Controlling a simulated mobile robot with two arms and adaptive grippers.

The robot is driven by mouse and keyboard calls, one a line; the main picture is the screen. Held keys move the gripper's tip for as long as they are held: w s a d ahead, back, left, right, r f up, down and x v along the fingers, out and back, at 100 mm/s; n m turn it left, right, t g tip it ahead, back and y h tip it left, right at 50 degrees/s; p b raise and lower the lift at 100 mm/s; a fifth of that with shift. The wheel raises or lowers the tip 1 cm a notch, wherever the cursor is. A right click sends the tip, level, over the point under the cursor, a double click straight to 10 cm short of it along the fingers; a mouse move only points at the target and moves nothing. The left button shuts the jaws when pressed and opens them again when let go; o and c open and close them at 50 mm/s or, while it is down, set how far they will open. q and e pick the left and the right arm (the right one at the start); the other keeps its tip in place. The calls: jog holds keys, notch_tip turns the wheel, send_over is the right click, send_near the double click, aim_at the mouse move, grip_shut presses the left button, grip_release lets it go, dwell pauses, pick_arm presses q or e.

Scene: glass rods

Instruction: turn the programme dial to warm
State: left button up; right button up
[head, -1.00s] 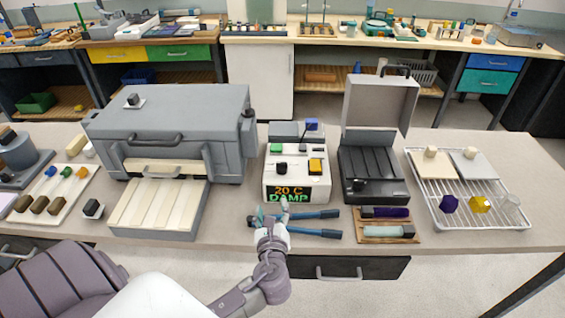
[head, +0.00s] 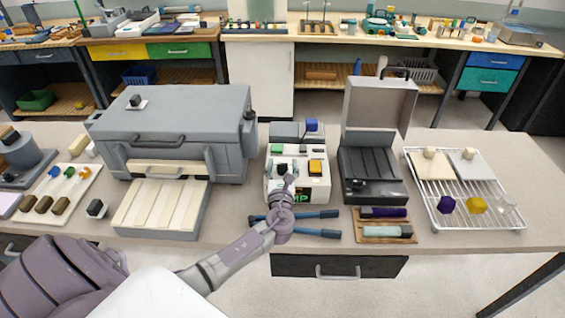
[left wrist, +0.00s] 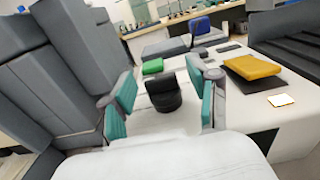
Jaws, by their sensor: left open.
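The white control box (head: 317,189) stands mid-table. Its black programme dial (left wrist: 163,93) shows in the left wrist view between my left gripper's two teal finger pads, with a gap on each side. My left gripper (head: 283,176) is open at the dial, over the box's left part; it also shows in the left wrist view (left wrist: 165,97). The setting the dial points to cannot be made out. My right gripper is not in view.
On the box are a green button (left wrist: 152,67), a yellow button (left wrist: 252,67) and a blue block (left wrist: 200,25) behind. A grey kiln-like box (head: 215,115) stands left, an open black case (head: 370,170) right. Blue-handled tongs (head: 320,214) lie in front.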

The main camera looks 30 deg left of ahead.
pick_arm(q)
jog(key=shift+w+a, duration=0.3)
jog(key=shift+w, duration=0.2)
grip_shut()
